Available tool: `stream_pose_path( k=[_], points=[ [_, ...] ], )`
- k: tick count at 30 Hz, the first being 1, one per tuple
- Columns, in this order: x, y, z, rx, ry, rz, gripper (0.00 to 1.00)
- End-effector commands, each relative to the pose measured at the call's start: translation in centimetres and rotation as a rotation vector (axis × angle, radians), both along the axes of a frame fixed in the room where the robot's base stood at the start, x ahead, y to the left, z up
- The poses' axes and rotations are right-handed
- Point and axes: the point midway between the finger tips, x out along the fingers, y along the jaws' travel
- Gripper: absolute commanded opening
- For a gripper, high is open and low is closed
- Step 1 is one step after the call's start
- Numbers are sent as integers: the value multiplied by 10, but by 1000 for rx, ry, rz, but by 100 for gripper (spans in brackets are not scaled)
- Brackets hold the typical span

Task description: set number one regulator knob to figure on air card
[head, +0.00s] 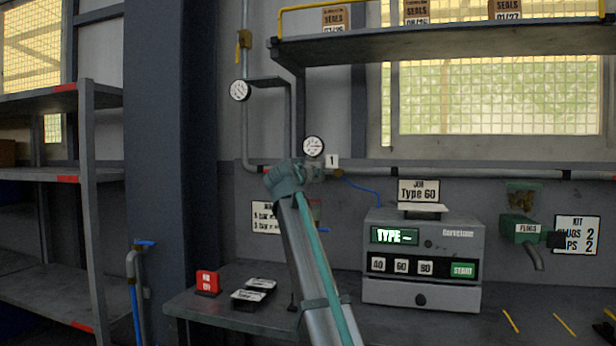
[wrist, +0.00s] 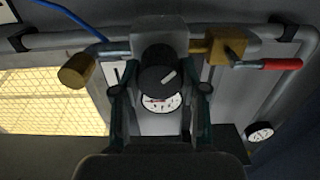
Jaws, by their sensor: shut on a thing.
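The number one regulator's black knob (wrist: 155,77) with a white pointer mark shows in the wrist view. The mark slants to the upper right there. My gripper (wrist: 160,90) has a finger on each side of the knob and is shut on it. The regulator's round gauge (wrist: 162,103) is partly covered by the knob; it also shows in the head view (head: 313,146), beside a "1" tag (head: 332,161). In the head view my gripper (head: 300,171) hides the knob. The air card (head: 265,217) hangs below on the wall, partly hidden by my arm; its figures are too small to read surely.
A red-handled valve (wrist: 280,64) and brass fittings (wrist: 75,71) flank the regulator on the pipe. Below stand a bench with a "Type" machine (head: 422,262), a red sign (head: 207,282) and black trays (head: 250,297). A shelf (head: 440,45) juts out above.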

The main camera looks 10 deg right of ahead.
Motion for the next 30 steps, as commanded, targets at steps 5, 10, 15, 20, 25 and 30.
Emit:
stream_pose_path(
  k=[5,10,15,20,25,30],
  points=[
    [0,0,-1,4,0,0,8],
    [0,0,-1,4,0,-1,8],
    [0,0,-1,4,0,-1,66],
    [0,0,0,2,0,0,68],
    [-1,0,0,2,0,0,68],
    [-12,5,-1,2,0,0,68]
  ],
)
